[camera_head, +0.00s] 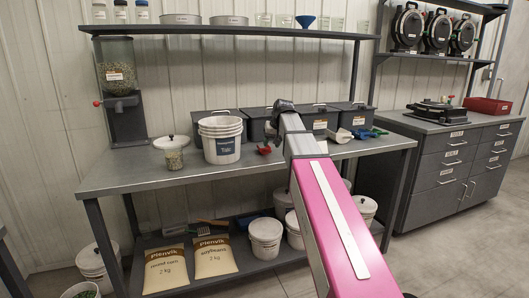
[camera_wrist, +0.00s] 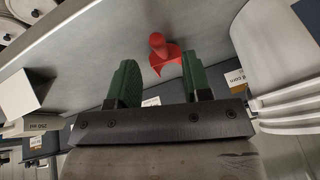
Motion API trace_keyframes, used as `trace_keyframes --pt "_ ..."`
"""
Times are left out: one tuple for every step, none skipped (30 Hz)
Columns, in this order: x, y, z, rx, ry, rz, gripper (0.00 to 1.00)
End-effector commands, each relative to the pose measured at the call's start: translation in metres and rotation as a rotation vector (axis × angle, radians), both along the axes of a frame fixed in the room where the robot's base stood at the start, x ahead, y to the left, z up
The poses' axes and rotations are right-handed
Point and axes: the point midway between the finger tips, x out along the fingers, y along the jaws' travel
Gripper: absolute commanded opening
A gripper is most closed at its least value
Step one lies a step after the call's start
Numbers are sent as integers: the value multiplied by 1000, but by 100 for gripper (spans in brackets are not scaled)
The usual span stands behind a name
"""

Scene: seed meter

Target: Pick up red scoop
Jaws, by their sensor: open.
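The red scoop (camera_head: 264,149) lies on the grey metal workbench (camera_head: 140,176), just right of the stacked white buckets, and my arm partly hides the bench beside it. In the wrist view the red scoop (camera_wrist: 165,54) shows beyond my fingertips, a little above the middle of the gap between them. My gripper (camera_wrist: 160,80) has its two green fingers apart with nothing between them. The scoop and the fingers appear apart.
Stacked white buckets (camera_head: 221,140) stand left of the scoop; they also fill the right of the wrist view (camera_wrist: 270,70). Grey bins (camera_head: 258,124) line the bench's back. A white scoop (camera_head: 341,136) lies to the right. A lidded jar (camera_head: 172,152) stands at left.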

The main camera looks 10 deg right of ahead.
Motion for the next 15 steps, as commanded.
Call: trace_keyframes --pt "0 1 -3 0 1 0 45" --pt "1 1 -5 0 1 0 45" --pt "1 1 -9 0 2 0 45" --pt "2 2 -12 0 2 0 45" --pt "3 2 -16 0 2 0 45" --pt "4 3 -20 0 2 0 45" --pt "5 4 -24 0 2 0 45" --pt "6 5 -29 1 2 1 45" --pt "8 6 -34 1 2 1 45" --pt "10 7 -37 1 3 1 45" --pt "11 7 -40 1 2 1 45" --pt "13 8 -43 1 1 1 45" --pt "13 9 -45 1 1 1 45" --pt "14 9 -47 1 0 0 45" --pt "14 9 -48 1 0 0 45"
